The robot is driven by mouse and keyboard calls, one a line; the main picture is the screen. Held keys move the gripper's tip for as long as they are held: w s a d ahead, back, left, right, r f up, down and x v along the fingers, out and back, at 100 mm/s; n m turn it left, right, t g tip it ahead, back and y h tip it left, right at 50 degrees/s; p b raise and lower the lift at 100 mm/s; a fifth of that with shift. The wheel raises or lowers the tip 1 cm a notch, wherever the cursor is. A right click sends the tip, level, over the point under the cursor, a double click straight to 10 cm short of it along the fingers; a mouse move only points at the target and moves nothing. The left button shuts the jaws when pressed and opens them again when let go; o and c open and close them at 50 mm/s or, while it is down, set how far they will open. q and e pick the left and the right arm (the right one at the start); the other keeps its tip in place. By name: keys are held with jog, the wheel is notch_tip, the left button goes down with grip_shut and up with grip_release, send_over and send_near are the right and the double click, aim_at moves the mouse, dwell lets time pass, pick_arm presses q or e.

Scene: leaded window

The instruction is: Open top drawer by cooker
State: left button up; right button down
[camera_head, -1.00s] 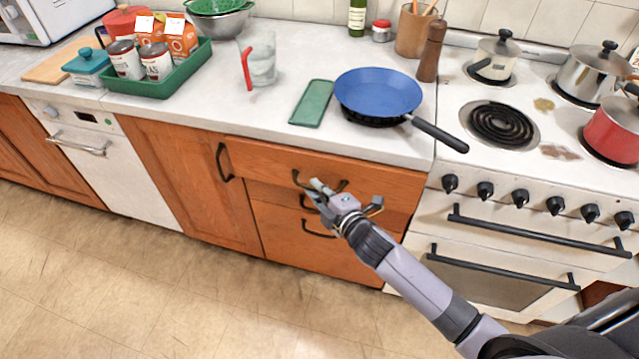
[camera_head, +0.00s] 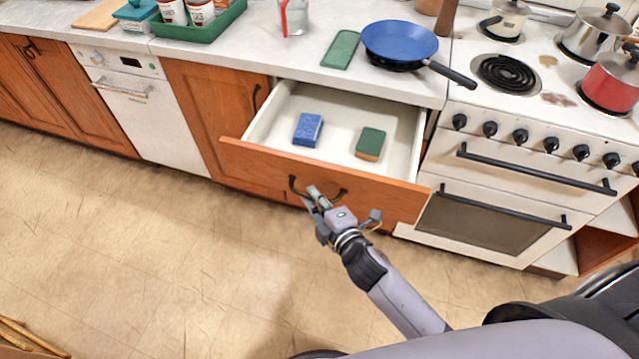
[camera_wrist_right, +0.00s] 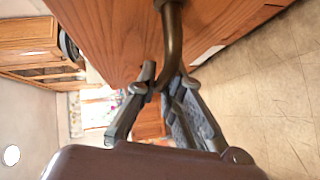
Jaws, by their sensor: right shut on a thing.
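The top drawer (camera_head: 350,178) by the cooker stands pulled far out, with its white inside showing. A blue sponge (camera_head: 308,129) and a green sponge with an orange-brown underside (camera_head: 370,144) lie in it, apart from each other. My right gripper (camera_head: 314,196) is at the drawer's front, shut on the dark curved handle (camera_head: 294,186). In the right wrist view the handle (camera_wrist_right: 172,45) passes between the fingers (camera_wrist_right: 155,92), close to the wooden drawer front. The cooker (camera_head: 520,150) is white and stands to the right of the drawer. My left gripper is not in view.
A blue pan (camera_head: 400,42) stands on the worktop above the drawer, its handle reaching towards the cooker. A green tray (camera_head: 205,32) and a glass jug (camera_head: 293,15) stand farther left.

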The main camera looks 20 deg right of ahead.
jog(key=shift+s+a, duration=0.35)
jog(key=shift+s, duration=0.2)
jog(key=shift+s+a, duration=0.35)
jog(key=shift+s, duration=0.2)
jog(key=c, duration=1.7)
grip_release()
jog(key=v, duration=1.2)
